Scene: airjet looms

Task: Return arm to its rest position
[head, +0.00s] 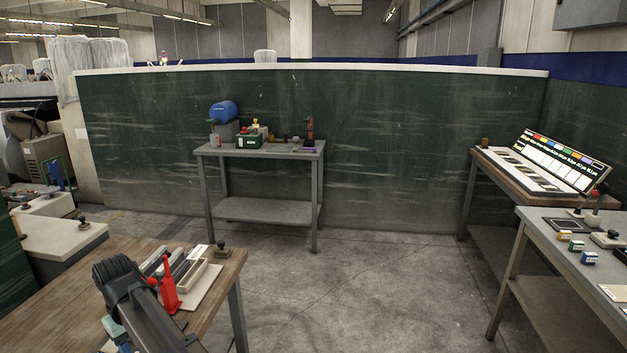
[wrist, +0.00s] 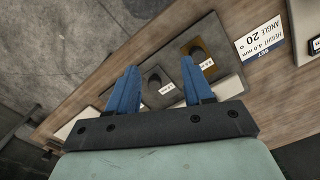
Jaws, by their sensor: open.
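My gripper (wrist: 160,66) shows in the wrist view with two blue fingers spread apart and nothing between them. It is over a wooden surface (wrist: 240,22) that carries grey plates, one with a dark oval recess (wrist: 153,78) and one with a brown recess (wrist: 199,62). The fingers overlap the plates in the picture; I cannot tell how far above them they are. I cannot make out the gripper clearly in the head view.
A wooden bench (head: 60,290) at lower left holds a red tool (head: 169,292) and a tray (head: 192,278). A grey table (head: 262,151) stands by the green partition (head: 400,140). A grey table (head: 545,222) and a sloped panel (head: 555,160) are at right. The middle floor is clear.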

